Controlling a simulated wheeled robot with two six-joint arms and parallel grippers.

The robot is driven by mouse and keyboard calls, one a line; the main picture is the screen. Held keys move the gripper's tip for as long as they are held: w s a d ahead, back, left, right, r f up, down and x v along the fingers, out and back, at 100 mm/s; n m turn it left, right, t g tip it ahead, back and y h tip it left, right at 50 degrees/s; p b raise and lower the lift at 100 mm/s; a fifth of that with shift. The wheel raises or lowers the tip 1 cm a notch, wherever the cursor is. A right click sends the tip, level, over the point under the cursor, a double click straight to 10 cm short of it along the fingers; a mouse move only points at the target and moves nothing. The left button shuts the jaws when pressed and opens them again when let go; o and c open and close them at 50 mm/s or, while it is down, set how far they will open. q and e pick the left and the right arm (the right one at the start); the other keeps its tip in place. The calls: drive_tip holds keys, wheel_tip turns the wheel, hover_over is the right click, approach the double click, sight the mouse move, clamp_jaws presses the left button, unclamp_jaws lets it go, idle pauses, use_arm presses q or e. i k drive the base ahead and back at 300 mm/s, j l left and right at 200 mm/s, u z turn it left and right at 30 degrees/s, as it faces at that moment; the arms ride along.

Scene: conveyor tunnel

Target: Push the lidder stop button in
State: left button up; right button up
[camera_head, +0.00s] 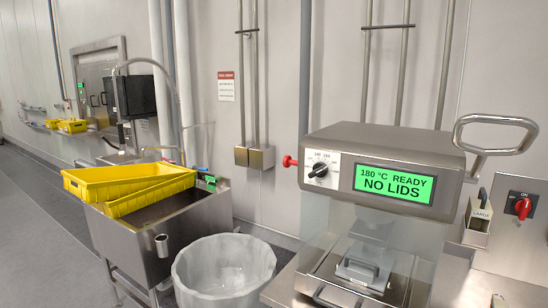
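The lidder (390,150) is a steel machine at the right of the head view. Its green screen (394,184) reads "180 °C READY" and "NO LIDS". A red mushroom-shaped button (288,161) sticks out from the left side of its head, beside a white panel with a black dial (319,170). From here I cannot tell whether the button is latched in or out. Neither of my grippers is in view.
A steel lever handle (497,121) rises at the lidder's right. Behind it is a wall box with a red rotary switch (523,208) marked ON. A lined bin (223,270) and a steel sink (150,250) with yellow trays (125,179) stand left.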

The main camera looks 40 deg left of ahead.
sight(287, 161)
drive_tip(key=j+z, duration=0.1)
drive_tip(key=j, duration=0.75)
drive_tip(key=j+z, duration=0.1)
drive_tip(key=j, duration=0.75)
drive_tip(key=j+z, duration=0.1)
drive_tip(key=j, duration=0.75)
drive_tip(key=k+j+z, duration=0.1)
drive_tip(key=j, duration=0.7)
